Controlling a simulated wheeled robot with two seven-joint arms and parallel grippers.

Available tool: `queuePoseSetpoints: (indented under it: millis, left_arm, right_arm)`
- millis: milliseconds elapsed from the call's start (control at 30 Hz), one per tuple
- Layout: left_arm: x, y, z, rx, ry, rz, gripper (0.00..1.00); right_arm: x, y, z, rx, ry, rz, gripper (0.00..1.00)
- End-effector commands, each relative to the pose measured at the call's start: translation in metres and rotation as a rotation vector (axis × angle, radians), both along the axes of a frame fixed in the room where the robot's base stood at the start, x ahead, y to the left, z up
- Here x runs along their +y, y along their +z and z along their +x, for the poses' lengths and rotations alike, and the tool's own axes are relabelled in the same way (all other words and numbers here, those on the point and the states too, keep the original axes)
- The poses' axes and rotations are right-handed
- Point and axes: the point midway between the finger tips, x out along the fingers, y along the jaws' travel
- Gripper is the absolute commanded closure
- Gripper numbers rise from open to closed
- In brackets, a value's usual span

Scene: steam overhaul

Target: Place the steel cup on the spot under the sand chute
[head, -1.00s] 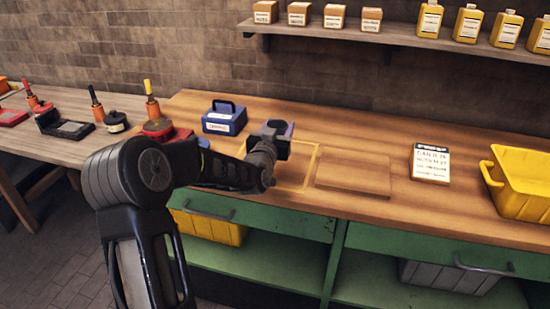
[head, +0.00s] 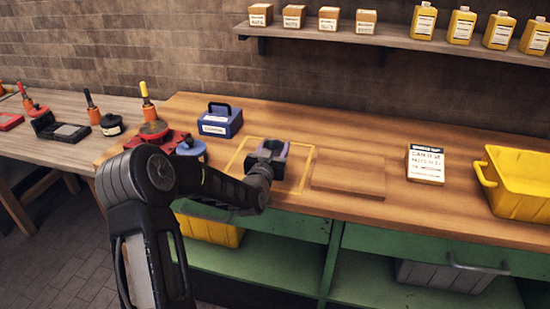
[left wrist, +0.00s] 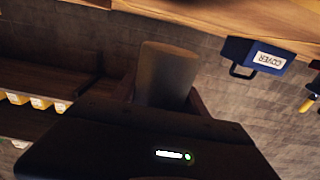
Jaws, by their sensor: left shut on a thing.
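My left gripper (head: 270,155) is over the yellow-outlined square (head: 238,158) on the wooden bench. In the left wrist view its jaws are shut on a plain grey-brown cylinder, which looks like the steel cup (left wrist: 165,75). In the head view the gripper hides the cup, and I cannot tell whether the cup touches the bench. No sand chute can be made out. My right gripper is not in view.
A blue case (head: 221,121) stands behind the square, and a red fixture (head: 153,133) and a blue round part (head: 191,148) lie left. A wooden board (head: 347,180), a sign card (head: 425,164) and a yellow bin (head: 518,185) are to the right.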

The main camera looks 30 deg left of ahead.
Motion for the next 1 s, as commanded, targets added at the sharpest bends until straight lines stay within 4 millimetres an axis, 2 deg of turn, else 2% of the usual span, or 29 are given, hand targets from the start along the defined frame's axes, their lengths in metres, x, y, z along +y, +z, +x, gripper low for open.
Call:
queuePoseSetpoints:
  millis: [300,767,800,1000]
  left_arm:
    - [0.0,-0.038,0.0,0.002,0.0,-0.003,0.98]
    - [0.0,-0.045,0.0,-0.001,0.0,0.0,0.98]
    - [0.0,-0.044,0.0,0.0,0.0,0.0,0.46]
    - [0.0,-0.044,0.0,0.001,0.0,0.0,0.3]
  right_arm:
    - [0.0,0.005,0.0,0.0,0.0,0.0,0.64]
    - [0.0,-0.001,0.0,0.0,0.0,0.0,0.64]
    - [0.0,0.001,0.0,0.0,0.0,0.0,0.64]
    - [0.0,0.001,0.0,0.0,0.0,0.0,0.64]
